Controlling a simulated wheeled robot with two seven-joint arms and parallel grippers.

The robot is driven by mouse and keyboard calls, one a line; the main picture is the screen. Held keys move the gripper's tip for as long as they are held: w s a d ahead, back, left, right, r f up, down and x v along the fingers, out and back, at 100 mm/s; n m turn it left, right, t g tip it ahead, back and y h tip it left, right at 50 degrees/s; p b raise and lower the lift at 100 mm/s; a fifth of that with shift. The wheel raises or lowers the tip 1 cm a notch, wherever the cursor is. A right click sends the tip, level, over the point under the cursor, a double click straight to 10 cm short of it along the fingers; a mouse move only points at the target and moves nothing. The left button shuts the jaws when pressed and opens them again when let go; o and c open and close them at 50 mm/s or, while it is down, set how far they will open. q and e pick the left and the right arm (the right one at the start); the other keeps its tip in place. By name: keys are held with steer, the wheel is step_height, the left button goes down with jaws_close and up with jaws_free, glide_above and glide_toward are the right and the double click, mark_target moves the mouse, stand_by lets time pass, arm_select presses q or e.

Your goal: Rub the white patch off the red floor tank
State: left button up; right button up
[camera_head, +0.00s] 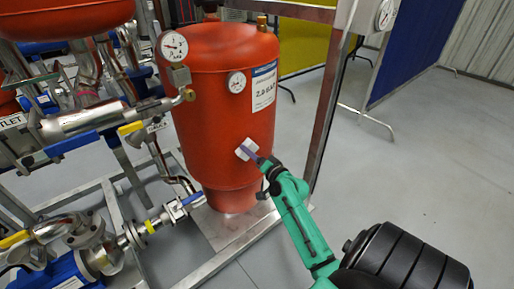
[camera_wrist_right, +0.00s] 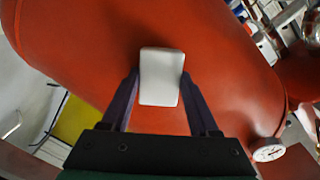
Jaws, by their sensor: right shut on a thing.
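The red floor tank (camera_head: 208,110) stands upright on the skid's metal frame and fills most of the wrist view (camera_wrist_right: 225,60). My right gripper (camera_head: 248,153) reaches the lower front of the tank from the right. In the wrist view its dark purple fingers (camera_wrist_right: 160,88) are shut on a white block (camera_wrist_right: 161,65), which is at or very close to the tank wall. I see no separate white patch on the tank; the block and fingers may cover it. I cannot tell contact for sure. My left gripper is out of view.
A pressure gauge (camera_head: 174,45) and pipework with valves crowd the tank's left side. A smaller gauge (camera_head: 237,82) and a white label (camera_head: 263,86) sit on its upper front. A steel post (camera_head: 328,110) stands close to its right. The grey floor (camera_head: 420,165) further right is clear.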

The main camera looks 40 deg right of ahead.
steer(key=s+a, duration=0.1)
steer(key=s, duration=0.5)
stand_by(0.4)
steer(key=shift+s+a, duration=0.15)
steer(key=shift+s, duration=0.6)
steer(key=shift+s+a, duration=0.15)
steer(key=shift+s, duration=0.55)
